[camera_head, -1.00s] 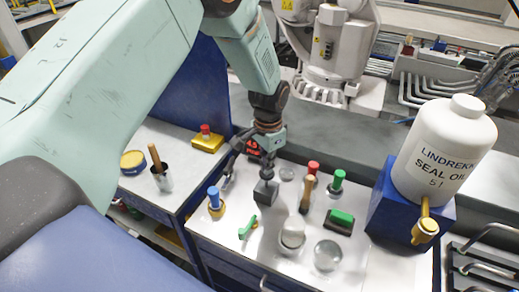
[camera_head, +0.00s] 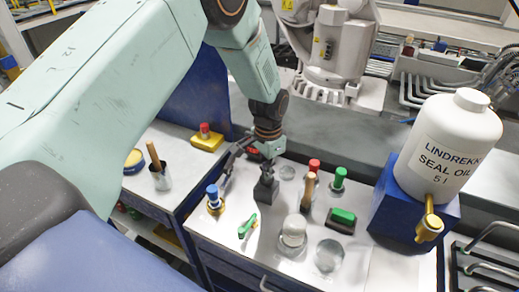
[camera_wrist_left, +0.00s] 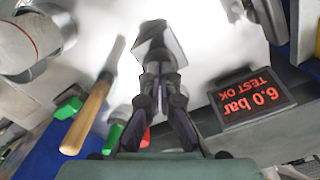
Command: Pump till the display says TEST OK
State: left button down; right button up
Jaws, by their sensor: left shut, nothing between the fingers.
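The display (camera_wrist_left: 250,99) shows red text, upside down in the left wrist view: "6.0 bar TEST OK". In the head view it is mostly hidden behind my left gripper (camera_head: 267,173). That gripper points down, shut and empty, its tips at a dark grey block (camera_head: 265,191) on the bench. The block also shows beyond the fingers in the left wrist view (camera_wrist_left: 157,42); I cannot tell whether they touch it. A wooden handle (camera_head: 308,187) stands to the right of the gripper; it also shows in the left wrist view (camera_wrist_left: 88,118). My right gripper is not in view.
A white oil bottle (camera_head: 447,145) stands on a blue stand (camera_head: 390,205) at the right. Green (camera_head: 339,180), red-topped and blue-topped (camera_head: 213,197) items stand around the gripper. A glass dish (camera_head: 328,255) and a white round piece (camera_head: 292,232) are in front.

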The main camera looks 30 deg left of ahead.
pick_arm(q)
jog(key=shift+r+p, duration=1.3)
jog(key=shift+r, duration=0.3)
notch_tip(320, 180, up, 6)
jog(key=p, duration=0.3)
jog(key=shift+s, duration=0.1)
